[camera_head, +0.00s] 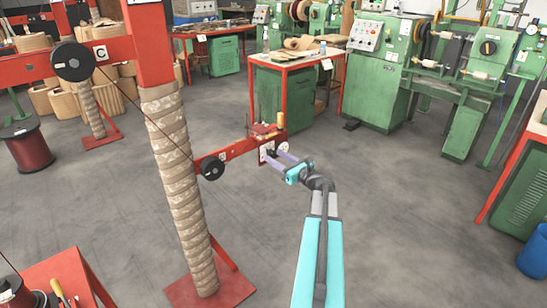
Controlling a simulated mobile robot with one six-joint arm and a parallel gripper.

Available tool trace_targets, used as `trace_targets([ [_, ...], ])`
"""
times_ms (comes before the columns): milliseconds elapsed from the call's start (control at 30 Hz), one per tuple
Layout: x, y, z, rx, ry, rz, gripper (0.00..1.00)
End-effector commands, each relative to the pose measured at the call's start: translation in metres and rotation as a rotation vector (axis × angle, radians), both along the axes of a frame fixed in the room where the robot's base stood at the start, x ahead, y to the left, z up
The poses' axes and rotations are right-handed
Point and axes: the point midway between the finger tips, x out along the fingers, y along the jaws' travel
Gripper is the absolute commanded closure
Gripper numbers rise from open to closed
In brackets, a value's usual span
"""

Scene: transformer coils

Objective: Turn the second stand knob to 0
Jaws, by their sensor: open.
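A red stand (221,154) with a wrapped post (178,175) is left of centre, its red crossbar reaching right. At the crossbar's right end is a white dial plate (263,154) with a small dark knob (271,152). My gripper (274,153) is open, with its purple fingers reaching to the dial plate, one on each side of the knob. I cannot tell whether they touch it. The dial's marks and the knob's setting are too small to read.
Black pulleys (212,168) and (72,61) sit on the stand, with a thin wire between them. A blue bin (535,252) is at right. The grey floor around my arm is clear.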

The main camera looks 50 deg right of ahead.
Motion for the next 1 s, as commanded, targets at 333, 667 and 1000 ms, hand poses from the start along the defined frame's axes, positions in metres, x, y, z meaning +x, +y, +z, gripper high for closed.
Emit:
trace_targets([
  [333, 0.015, -0.001, 0.0, 0.0, 0.0, -0.001, 0.56],
  [667, 0.014, -0.002, 0.0, 0.0, 0.0, -0.001, 0.78],
  [1000, 0.015, 0.001, -0.001, -0.009, 0.001, 0.004, 0.96],
])
